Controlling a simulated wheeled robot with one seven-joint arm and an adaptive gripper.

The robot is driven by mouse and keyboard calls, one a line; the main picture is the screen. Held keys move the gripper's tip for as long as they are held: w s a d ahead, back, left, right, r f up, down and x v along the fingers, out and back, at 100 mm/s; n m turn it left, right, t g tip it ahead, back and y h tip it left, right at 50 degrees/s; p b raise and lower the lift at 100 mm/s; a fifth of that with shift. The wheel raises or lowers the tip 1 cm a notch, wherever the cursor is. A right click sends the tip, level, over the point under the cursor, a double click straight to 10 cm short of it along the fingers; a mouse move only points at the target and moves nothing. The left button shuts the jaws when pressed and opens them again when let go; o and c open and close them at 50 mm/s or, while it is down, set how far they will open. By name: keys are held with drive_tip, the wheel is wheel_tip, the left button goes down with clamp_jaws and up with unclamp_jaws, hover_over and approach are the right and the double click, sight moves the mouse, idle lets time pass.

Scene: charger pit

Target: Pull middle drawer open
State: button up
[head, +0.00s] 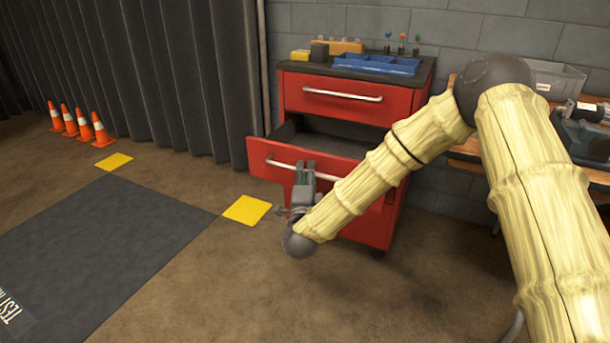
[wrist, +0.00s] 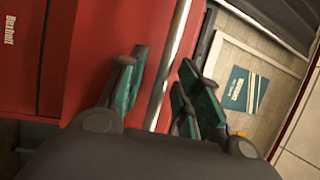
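The red tool cabinet (head: 365,215) stands against the wall in the head view. Its middle drawer (head: 262,160) is pulled out well past the cabinet front, with its dark inside showing. The drawer has a silver bar handle (head: 280,163), which also shows in the wrist view (wrist: 178,50). My gripper (head: 304,165) is at this handle, over its right part. In the wrist view my gripper (wrist: 164,72) has its teal-padded fingers apart, one side on each side of the bar, with gaps visible. My gripper and arm hide the drawer front's right part.
The top drawer (head: 340,105) is shut. A blue tray (head: 375,65) sits on the cabinet top. Orange cones (head: 100,128) stand by the grey curtain at left. A dark mat (head: 110,250) and bare floor lie in front. A wooden bench (head: 465,150) is at right.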

drive_tip(key=v, duration=1.2)
drive_tip(key=shift+a, duration=0.3)
drive_tip(key=shift+f, duration=0.15)
drive_tip(key=s+d+f+n+g+y, duration=0.25)
drive_tip(key=s+f+n, duration=0.2)
drive_tip(key=f, duration=0.45)
drive_tip(key=s+d+f+n+g+y+p, duration=0.1)
drive_tip(key=s+f+n+g, duration=0.25)
drive_tip(key=s+f, duration=0.4)
drive_tip(key=s+d+f+n+g+y, duration=0.1)
drive_tip(key=s+f+n+g, duration=0.25)
drive_tip(key=f, duration=0.75)
drive_tip(key=s+d+f+n+g+h+p, duration=0.1)
drive_tip(key=s+d+f+n+g, duration=0.25)
drive_tip(key=s, duration=0.55)
drive_tip(key=s+d+f+n+g, duration=0.1)
drive_tip(key=s+d+f+g, duration=0.1)
drive_tip(key=s+d+g, duration=0.5)
drive_tip(key=s+d+f+n+h+p, duration=0.1)
drive_tip(key=s+d+f+n, duration=0.2)
drive_tip(key=s, duration=0.8)
wheel_tip(320, 180, up, 37)
drive_tip(key=p, duration=3.7)
drive_tip(key=shift+d+m, duration=0.4)
drive_tip(key=shift+d, duration=0.05)
